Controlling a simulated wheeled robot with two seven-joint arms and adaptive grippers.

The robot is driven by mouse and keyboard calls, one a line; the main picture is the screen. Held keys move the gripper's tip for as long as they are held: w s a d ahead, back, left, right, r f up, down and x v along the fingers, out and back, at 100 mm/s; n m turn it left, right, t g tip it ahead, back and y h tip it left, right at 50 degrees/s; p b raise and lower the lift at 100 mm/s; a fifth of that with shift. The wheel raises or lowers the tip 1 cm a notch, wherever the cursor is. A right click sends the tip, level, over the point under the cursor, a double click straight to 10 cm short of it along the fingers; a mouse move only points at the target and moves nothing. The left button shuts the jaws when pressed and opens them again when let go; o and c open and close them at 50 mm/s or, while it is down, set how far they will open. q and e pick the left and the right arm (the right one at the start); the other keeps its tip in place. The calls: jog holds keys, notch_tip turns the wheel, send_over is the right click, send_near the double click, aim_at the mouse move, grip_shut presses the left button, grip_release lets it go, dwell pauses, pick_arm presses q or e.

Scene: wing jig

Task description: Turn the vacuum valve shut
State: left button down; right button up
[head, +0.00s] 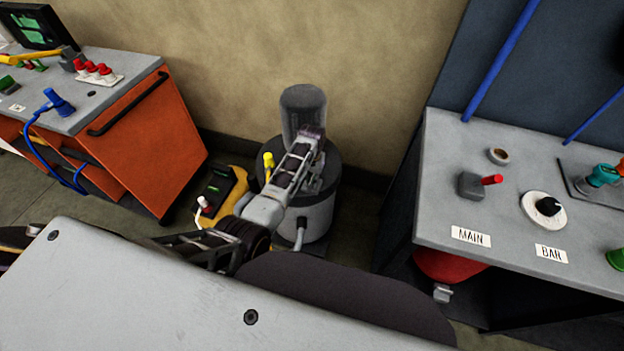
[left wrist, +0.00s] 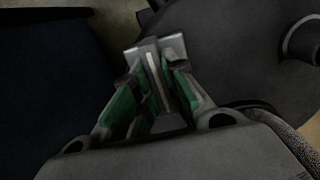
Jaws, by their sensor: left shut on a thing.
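A grey vacuum pump (head: 304,212) with a dark cylinder (head: 303,108) on top stands on the floor by the wall. My left gripper (head: 312,140) reaches over the pump's top, in front of the cylinder. In the left wrist view its fingers (left wrist: 157,55) are closed on a thin pale piece over the dark round pump top (left wrist: 225,55). I cannot tell for sure that this piece is the vacuum valve's handle; the gripper hides it in the head view. A yellow-topped fitting (head: 268,160) stands at the pump's left side. My right gripper is not in view.
An orange cabinet (head: 160,150) with a grey top stands left. A yellow-and-black device (head: 218,188) lies between it and the pump. A grey bench (head: 450,150) at right carries a red-levered block (head: 480,185), a dial (head: 545,207) and labels. A grey panel fills the front.

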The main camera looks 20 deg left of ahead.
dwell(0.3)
pick_arm(q)
jog(key=shift+r+m+p, duration=0.15)
jog(key=shift+m+p, duration=2)
jog(key=shift+m, duration=0.35)
jog(key=shift+m+p, duration=0.6)
jog(key=shift+m, duration=0.6)
jog(key=m+p, duration=0.1)
jog(key=m, duration=0.3)
jog(key=shift+m, duration=0.4)
jog(key=m, duration=0.4)
jog(key=shift+p, duration=0.3)
jog(key=shift+m, duration=0.8)
